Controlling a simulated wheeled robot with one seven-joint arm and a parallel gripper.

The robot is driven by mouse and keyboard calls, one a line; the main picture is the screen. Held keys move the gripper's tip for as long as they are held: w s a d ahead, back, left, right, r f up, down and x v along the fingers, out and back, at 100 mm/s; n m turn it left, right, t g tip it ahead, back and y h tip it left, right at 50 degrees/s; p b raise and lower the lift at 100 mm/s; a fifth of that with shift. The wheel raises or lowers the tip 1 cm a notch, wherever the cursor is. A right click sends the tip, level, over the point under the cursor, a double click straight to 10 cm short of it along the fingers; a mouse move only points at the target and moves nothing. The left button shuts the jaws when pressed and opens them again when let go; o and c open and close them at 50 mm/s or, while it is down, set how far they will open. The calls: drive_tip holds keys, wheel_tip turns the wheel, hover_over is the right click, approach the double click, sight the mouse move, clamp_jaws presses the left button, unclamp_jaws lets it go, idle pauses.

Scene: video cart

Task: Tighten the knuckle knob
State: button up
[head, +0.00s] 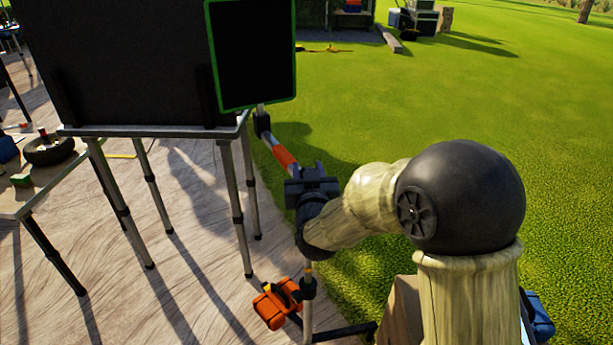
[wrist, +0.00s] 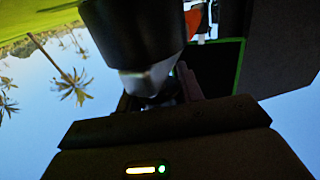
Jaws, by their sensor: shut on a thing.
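My gripper (head: 312,180) is at the upper end of a stand pole (head: 308,325), beside an arm with an orange band (head: 284,157). In the wrist view my gripper (wrist: 158,94) is shut on a small part below a large dark cylinder (wrist: 135,32). I take this part to be the knuckle knob; a pale grey piece (wrist: 148,80) shows there. The jaws and shadow hide most of it. In the head view my gripper hides the knob. The knob's turn and tightness cannot be seen.
A black panel with a green edge (head: 250,55) stands just beyond the arm, next to a large dark board (head: 135,60) on a legged table. An orange bag (head: 277,303) lies at the stand's foot. Open grass (head: 540,110) is to the right.

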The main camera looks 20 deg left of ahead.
drive_tip(key=m+t+h, duration=0.1)
drive_tip(key=m+h, duration=0.1)
drive_tip(key=h, duration=0.1)
drive_tip(key=shift+r+p, duration=0.15)
drive_tip(key=shift+p, duration=0.2)
drive_tip(key=m+h+p, duration=0.1)
drive_tip(key=m+h, duration=0.1)
drive_tip(key=h, duration=0.1)
drive_tip(key=m+h+p, duration=0.1)
drive_tip(key=h, duration=0.1)
drive_tip(key=shift+w+d+r+p, duration=0.1)
drive_tip(key=shift+d+p, duration=0.2)
drive_tip(key=shift+p, duration=0.05)
drive_tip(key=m+h+p, duration=0.1)
drive_tip(key=h, duration=0.1)
drive_tip(key=m+g+h+p, duration=0.1)
drive_tip(key=m+h+p, duration=0.1)
drive_tip(key=h, duration=0.1)
drive_tip(key=d+m+h+p, duration=0.1)
drive_tip(key=m+h, duration=0.1)
drive_tip(key=shift+g+h, duration=0.3)
drive_tip(key=shift+g, duration=0.1)
drive_tip(key=o, duration=1)
drive_tip(key=shift+a+f, duration=0.1)
drive_tip(key=shift+f, duration=0.1)
